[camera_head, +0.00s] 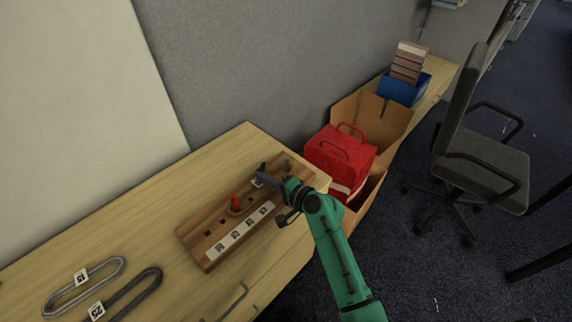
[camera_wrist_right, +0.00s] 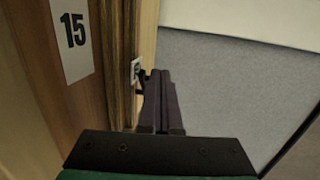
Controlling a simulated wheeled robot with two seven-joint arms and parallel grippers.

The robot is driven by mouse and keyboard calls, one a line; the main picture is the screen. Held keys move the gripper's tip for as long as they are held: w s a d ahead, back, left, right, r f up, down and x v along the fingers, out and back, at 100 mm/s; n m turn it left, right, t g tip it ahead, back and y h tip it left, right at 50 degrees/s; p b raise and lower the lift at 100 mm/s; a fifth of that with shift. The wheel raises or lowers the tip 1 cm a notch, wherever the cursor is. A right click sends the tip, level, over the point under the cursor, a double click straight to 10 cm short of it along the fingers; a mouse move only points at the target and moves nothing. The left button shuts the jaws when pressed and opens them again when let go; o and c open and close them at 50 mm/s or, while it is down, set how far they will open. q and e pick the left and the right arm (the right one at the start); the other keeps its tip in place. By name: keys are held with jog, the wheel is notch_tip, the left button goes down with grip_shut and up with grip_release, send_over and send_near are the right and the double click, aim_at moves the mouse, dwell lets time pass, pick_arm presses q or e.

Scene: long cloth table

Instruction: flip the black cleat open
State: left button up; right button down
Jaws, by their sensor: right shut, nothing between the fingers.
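A brown wooden board (camera_head: 195,240) lies on the table, with a red peg (camera_head: 235,204), dark holes and a white strip of number tags (camera_head: 228,241). A small black piece (camera_head: 262,167), perhaps the black cleat, stands at the board's far end, partly hidden by my right gripper. My right gripper (camera_head: 264,179) is shut and empty over that end. In the right wrist view its dark fingers (camera_wrist_right: 162,78) lie together beside the board's edge, close to a small black piece with a white tag (camera_wrist_right: 136,72). I cannot tell whether they touch, or the cleat's position. My left gripper is out of view.
A grey loop tagged 15 (camera_head: 66,300) and a dark loop tagged 25 (camera_head: 150,283) lie at the table's near left. A red bag (camera_head: 338,158) in a cardboard box (camera_head: 375,118) stands beyond the table's right end. A grey partition (camera_head: 240,60) rises behind.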

jog(key=shift+a+r+p, duration=0.1)
jog(key=shift+a+p, duration=0.2)
jog(key=shift+a, duration=0.35)
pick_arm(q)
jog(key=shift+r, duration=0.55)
pick_arm(e)
jog(key=shift+w+a, duration=0.25)
jog(key=shift+a, duration=0.35)
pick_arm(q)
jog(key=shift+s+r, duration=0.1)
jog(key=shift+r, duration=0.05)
pick_arm(e)
jog(key=shift+s, duration=0.1)
